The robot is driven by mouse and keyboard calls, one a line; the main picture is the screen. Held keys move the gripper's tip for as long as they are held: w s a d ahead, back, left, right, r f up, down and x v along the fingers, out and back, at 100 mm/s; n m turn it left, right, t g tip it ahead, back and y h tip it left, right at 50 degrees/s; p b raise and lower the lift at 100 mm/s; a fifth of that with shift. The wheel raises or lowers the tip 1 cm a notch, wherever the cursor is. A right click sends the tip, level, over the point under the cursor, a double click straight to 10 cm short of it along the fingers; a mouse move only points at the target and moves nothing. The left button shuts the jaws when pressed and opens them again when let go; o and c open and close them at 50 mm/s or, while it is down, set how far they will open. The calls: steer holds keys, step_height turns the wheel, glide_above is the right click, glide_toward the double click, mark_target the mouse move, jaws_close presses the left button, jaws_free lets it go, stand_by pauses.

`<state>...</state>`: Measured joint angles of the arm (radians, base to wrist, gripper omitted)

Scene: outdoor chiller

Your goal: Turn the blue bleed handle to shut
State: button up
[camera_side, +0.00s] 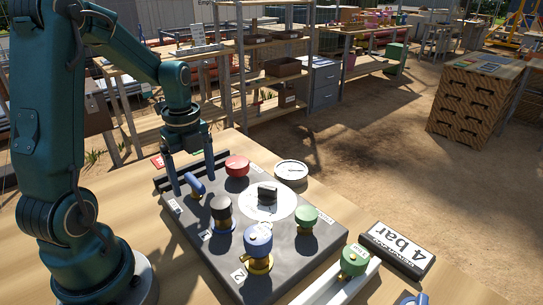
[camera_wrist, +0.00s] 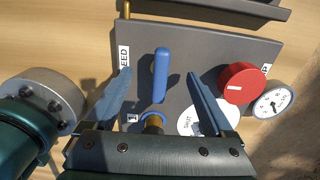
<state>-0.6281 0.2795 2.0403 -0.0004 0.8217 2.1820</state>
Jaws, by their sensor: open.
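The blue bleed handle (camera_side: 196,184) is a lever near the far left corner of the dark panel (camera_side: 190,218). In the wrist view the handle (camera_wrist: 161,76) runs up and down the picture beside a white label ending in "EED" (camera_wrist: 124,58). My gripper (camera_side: 194,183) points down over that corner. Its jaws are open, and in the wrist view the fingers (camera_wrist: 159,78) stand on either side of the handle with a visible gap at each side. I cannot tell the exact height of the fingertips relative to the handle.
A red knob (camera_side: 237,165) and a gauge (camera_side: 291,172) sit right of the handle. A black knob (camera_side: 221,207), blue knob (camera_side: 258,238) and green knob (camera_side: 306,217) stand nearer. A "4 bar" sign (camera_side: 397,249) lies right of the panel. Bare wooden table shows at left.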

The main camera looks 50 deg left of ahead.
mark_target(194, 180)
steer(key=shift+r, duration=3.55)
steer(key=d+r+m+t, duration=0.1)
steer(key=d+r+m, duration=0.1)
steer(key=d+r, duration=0.5)
steer(key=s+d+f+n+t, duration=0.2)
steer(key=s+d+n, duration=0.1)
steer(key=n, duration=0.7)
steer(key=s+d+f+n+t, duration=0.2)
steer(key=d+n, duration=0.3)
steer(key=n, duration=0.4)
steer(key=shift+s+n+t, duration=0.3)
steer(key=shift+s+n, duration=0.1)
steer(key=shift+s, duration=0.2)
